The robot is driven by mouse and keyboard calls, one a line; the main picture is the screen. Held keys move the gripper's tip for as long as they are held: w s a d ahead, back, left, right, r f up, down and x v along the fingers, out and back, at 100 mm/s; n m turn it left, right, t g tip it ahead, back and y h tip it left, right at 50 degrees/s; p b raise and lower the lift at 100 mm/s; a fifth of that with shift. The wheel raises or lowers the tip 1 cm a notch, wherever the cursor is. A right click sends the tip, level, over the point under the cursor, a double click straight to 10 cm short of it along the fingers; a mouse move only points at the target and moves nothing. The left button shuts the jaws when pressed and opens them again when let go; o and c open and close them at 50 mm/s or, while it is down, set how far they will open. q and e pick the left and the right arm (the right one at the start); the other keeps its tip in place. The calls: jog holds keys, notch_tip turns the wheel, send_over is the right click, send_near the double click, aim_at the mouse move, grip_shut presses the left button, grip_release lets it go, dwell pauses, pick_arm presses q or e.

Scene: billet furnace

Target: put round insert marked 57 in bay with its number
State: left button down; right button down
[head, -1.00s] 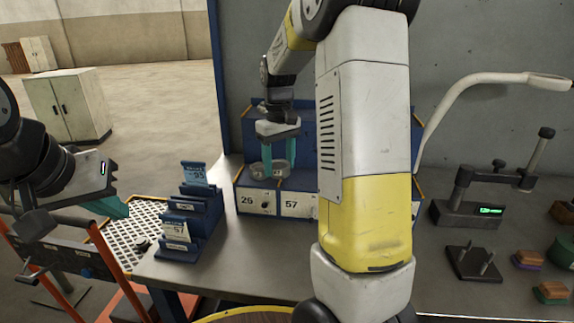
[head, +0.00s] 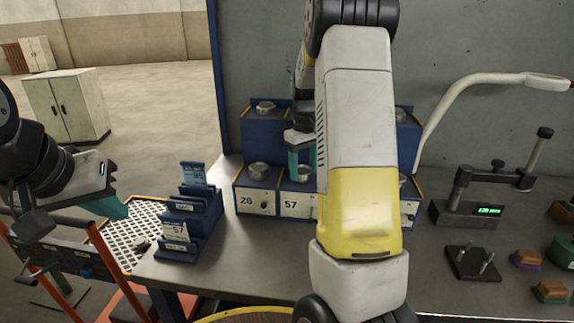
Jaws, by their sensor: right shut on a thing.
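My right gripper (head: 301,163) points down over the blue rack, behind my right arm. It is shut on a round metal insert (head: 301,174), which is partly hidden by the fingers and the arm. The insert is at the bay whose white front plate reads 57 (head: 291,204); I cannot tell if it touches the bay floor. No number on the insert is readable. My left gripper (head: 114,207) is at the left, away from the rack, and its jaw gap is not clear.
Another round insert (head: 262,172) sits in the bay to the left, whose number looks like 26. One more (head: 265,106) is on the upper tier. A blue card holder (head: 188,222) stands left of the rack. A gauge stand (head: 470,212) and small blocks are at the right.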

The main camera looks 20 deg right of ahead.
aim_at(303, 171)
jog(key=shift+f, duration=0.1)
jog(key=shift+c, duration=2.4)
grip_release()
notch_tip(303, 171, up, 12)
jog(key=s+a+r+m+t+y, duration=0.1)
jog(key=s+a+r+t, duration=0.35)
jog(key=s, duration=0.75)
jog(key=s+a+f+m+t+y, duration=0.1)
jog(key=s+a+f+m, duration=0.1)
jog(key=s+a, duration=0.7)
jog(key=shift+s+f+t, duration=0.35)
jog(key=shift+s, duration=1.6)
